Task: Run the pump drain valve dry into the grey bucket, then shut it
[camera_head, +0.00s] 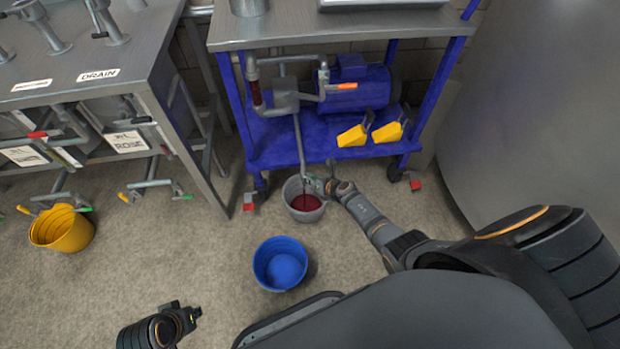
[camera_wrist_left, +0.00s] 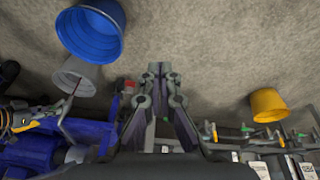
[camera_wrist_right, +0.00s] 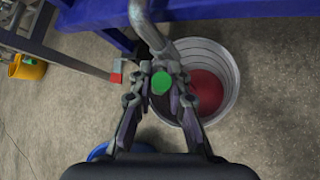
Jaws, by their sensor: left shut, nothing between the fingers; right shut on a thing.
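The grey bucket (camera_head: 291,208) stands on the floor before the blue pump cart, with dark red liquid in it. It also shows in the right wrist view (camera_wrist_right: 232,75) and left wrist view (camera_wrist_left: 70,72). The pump drain pipe (camera_head: 299,145) runs down to it, and its bent metal end (camera_wrist_right: 150,35) is close in the right wrist view. My right gripper (camera_head: 322,185) is shut on the drain valve's green-ended handle (camera_wrist_right: 161,83), above the bucket's rim. My left gripper (camera_head: 188,315) is shut and empty over the floor at the lower left. A thin dark red streak (camera_wrist_left: 76,88) shows at the bucket's mouth.
A blue bucket (camera_head: 280,264) stands just in front of the grey one. A yellow bucket (camera_head: 62,230) is at the far left, below a metal bench (camera_head: 120,75) with valves. The blue cart (camera_head: 235,115) carries the pump (camera_head: 355,85). Floor between the yellow and blue buckets is clear.

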